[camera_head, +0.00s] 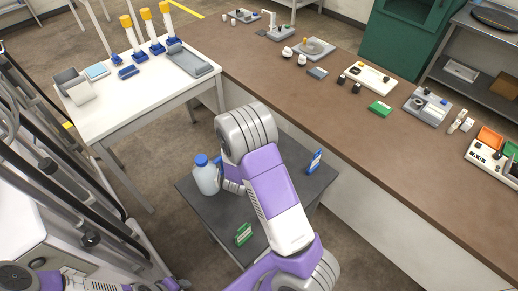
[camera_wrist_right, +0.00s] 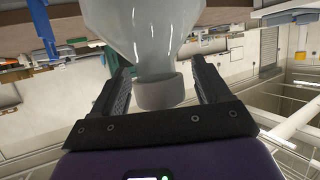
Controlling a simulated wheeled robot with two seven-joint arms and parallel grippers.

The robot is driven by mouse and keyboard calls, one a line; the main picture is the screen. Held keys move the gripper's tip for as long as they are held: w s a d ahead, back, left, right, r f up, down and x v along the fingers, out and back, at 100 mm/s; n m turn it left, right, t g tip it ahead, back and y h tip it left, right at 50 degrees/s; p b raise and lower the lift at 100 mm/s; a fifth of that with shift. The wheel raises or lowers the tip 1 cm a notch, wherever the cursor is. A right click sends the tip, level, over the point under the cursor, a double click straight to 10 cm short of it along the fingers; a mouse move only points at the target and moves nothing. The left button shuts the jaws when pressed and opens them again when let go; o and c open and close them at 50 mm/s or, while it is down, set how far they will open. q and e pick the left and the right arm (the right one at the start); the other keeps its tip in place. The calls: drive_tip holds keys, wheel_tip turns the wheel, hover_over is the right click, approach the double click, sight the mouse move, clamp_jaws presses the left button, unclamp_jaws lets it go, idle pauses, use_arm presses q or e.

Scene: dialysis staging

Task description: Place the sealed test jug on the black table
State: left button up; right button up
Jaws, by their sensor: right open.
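The test jug (camera_head: 208,180) is translucent white with a blue cap. In the head view it appears upright at the left part of the black table (camera_head: 207,216); its base contact is hard to confirm. My right arm reaches down beside it, with the hand partly hidden by the arm. In the right wrist view my right gripper (camera_wrist_right: 160,70) is open, its fingers on either side of a pale ring-shaped part below the jug's translucent body (camera_wrist_right: 153,35). A gap shows beside each finger. My left arm shows at the lower left; its gripper is out of view.
A white table (camera_head: 115,110) with yellow-topped items is at the back left. A long brown counter (camera_head: 400,150) with several devices runs along the right.

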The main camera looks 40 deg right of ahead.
drive_tip(key=v, duration=1.2)
drive_tip(key=shift+p, duration=0.45)
